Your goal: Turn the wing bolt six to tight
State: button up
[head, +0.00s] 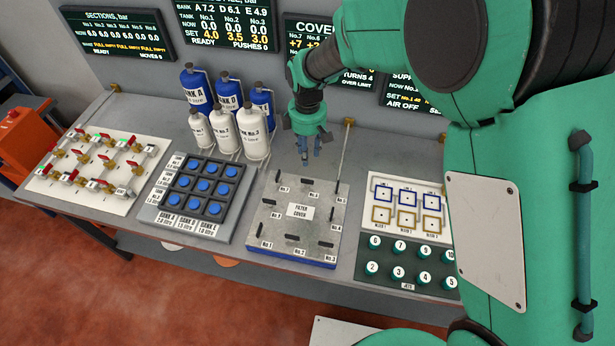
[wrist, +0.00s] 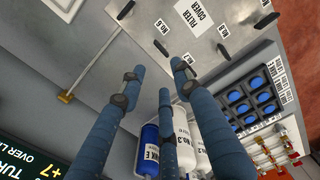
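The filter cover (head: 262,222) is a grey plate on a blue base in the middle of the bench, with black wing bolts around its edge. Wing bolt six (head: 309,183) appears to be the middle one of the back row. In the wrist view its label No.6 lies just beyond the fingertips, with the bolt (wrist: 160,47) beside it. My gripper (head: 304,158) hangs above and behind the cover's back edge, fingers pointing down. In the wrist view its blue fingers (wrist: 160,78) are spread apart with nothing between them. It is clear of the bolt.
Blue and white tanks (head: 228,132) stand left of my gripper. A thin rod (head: 344,152) is behind the cover's right corner. A blue-button panel (head: 158,212) is left, and a green knob panel (head: 423,272) right. A cover display (head: 306,30) hangs behind, partly hidden by my arm.

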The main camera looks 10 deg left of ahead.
aim_at(307, 183)
notch_tip(307, 183, down, 14)
jog(key=shift+r+b, duration=0.2)
jog(key=shift+b, duration=0.1)
dwell(0.4)
jog(key=shift+c, duration=0.3)
grip_shut()
